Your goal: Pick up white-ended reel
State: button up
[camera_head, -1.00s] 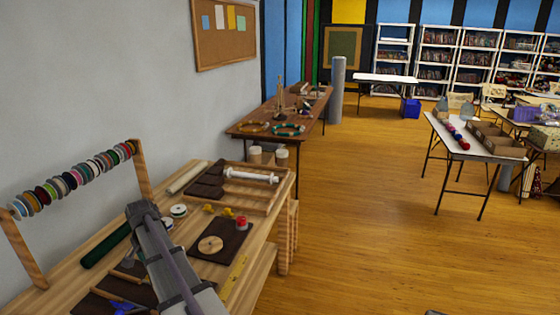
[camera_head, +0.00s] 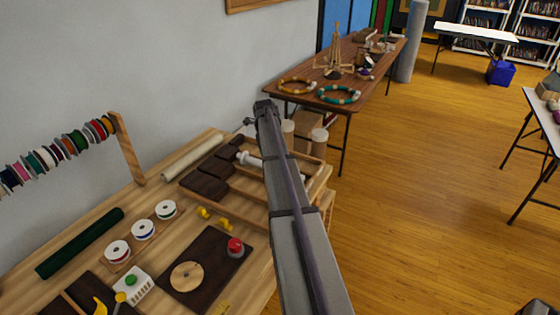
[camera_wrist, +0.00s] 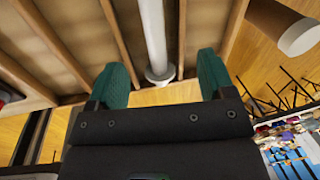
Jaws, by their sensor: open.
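A white reel (camera_head: 250,160) with a wide flanged end lies over the slatted wooden tray on the workbench, partly hidden behind my arm. In the wrist view its white shaft (camera_wrist: 153,35) runs down from the top edge to a round flange between and beyond my fingertips. My gripper (camera_wrist: 162,78) is open, with two green fingers either side of the flange and no visible contact. In the head view my arm's end is above the tray's far side; the fingers are not clear there. Small white-faced spools (camera_head: 143,230) also stand on the bench.
A wooden rack holds many colored spools (camera_head: 62,147) at the left. A dark board with a red button (camera_head: 235,246) lies near the arm. Pale-topped cylinders (camera_head: 318,136) stand beyond the tray. Floor (camera_head: 420,220) to the right is open.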

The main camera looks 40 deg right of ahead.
jog(key=shift+m, duration=0.5)
notch_tip(320, 180, down, 6)
jog(key=b, duration=0.6)
jog(key=shift+w+r, duration=0.1)
jog(key=shift+r, duration=0.15)
jog(key=f+b, duration=0.5)
jog(key=shift+w+d+f, duration=0.1)
jog(key=shift+w+d, duration=0.2)
jog(key=shift+w, duration=0.1)
jog(key=shift+r, duration=0.2)
jog(key=c, duration=1.3)
jog(key=shift+o, duration=0.2)
notch_tip(320, 180, up, 10)
jog(key=p, duration=1.1)
jog(key=shift+r, duration=0.25)
